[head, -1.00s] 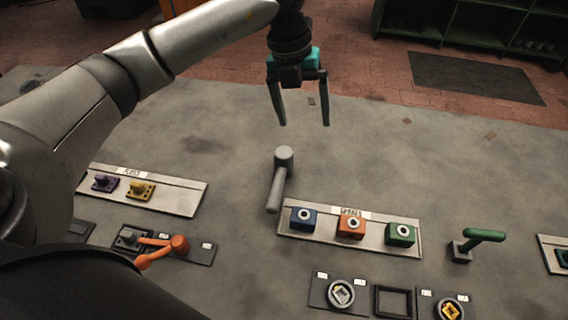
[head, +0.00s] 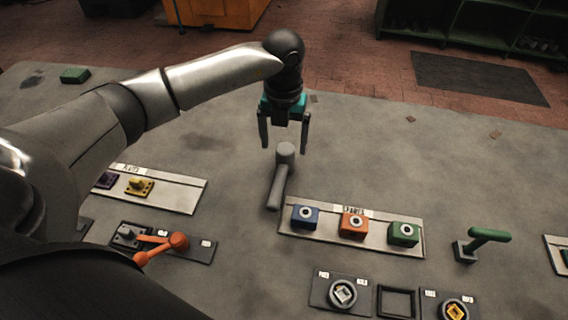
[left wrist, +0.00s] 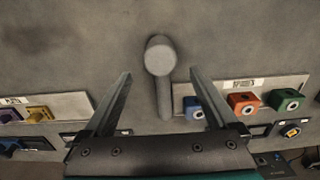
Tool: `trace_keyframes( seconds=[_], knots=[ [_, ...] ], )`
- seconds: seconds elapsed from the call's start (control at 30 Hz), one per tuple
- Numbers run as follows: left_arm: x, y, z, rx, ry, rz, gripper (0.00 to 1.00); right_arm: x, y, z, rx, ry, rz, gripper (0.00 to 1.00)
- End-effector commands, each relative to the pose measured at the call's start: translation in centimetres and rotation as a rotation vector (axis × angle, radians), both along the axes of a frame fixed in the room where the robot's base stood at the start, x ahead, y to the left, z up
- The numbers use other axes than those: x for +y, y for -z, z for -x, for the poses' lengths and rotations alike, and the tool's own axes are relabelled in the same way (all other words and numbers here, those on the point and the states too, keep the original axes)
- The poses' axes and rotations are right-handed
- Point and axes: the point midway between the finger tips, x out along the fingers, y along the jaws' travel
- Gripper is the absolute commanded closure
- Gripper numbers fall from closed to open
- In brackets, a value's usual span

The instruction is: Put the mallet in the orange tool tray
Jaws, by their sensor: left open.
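The grey mallet (head: 278,180) lies on the grey table, its round head toward the back and its handle toward the front. It also shows in the left wrist view (left wrist: 160,60), between and beyond the two fingers. My left gripper (head: 284,148) is open and points down, over or just behind the mallet's head; the fingers do not touch it as far as I can see. I cannot make out an orange tool tray with certainty. My right gripper is not in view.
A board with blue, orange and green blocks (head: 353,224) lies right of the mallet. A board with yellow and purple parts (head: 178,194) lies left. An orange bin (head: 222,12) is on the floor behind.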

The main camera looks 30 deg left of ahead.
Motion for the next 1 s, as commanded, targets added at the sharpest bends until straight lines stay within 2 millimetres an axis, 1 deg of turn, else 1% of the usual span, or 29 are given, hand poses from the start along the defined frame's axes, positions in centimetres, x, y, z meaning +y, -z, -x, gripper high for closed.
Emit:
trace_keyframes(
  seconds=[0.3,0.4,0.57,0.67,1.0],
  knots=[
    [-0.2,4.5,0.3,0.003,0.000,0.001,0.07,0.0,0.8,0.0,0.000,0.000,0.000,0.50],
    [-0.3,5.0,0.3,0.002,0.001,0.001,0.07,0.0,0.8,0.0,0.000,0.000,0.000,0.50],
    [-0.2,4.9,0.3,0.001,0.001,0.000,0.07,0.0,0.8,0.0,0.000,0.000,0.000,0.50],
    [-0.2,4.9,0.3,0.001,0.001,0.000,0.17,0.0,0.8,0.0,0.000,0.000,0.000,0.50],
    [-0.2,4.9,0.3,0.001,0.000,0.000,0.55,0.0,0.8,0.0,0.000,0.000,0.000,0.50]
  ],
)
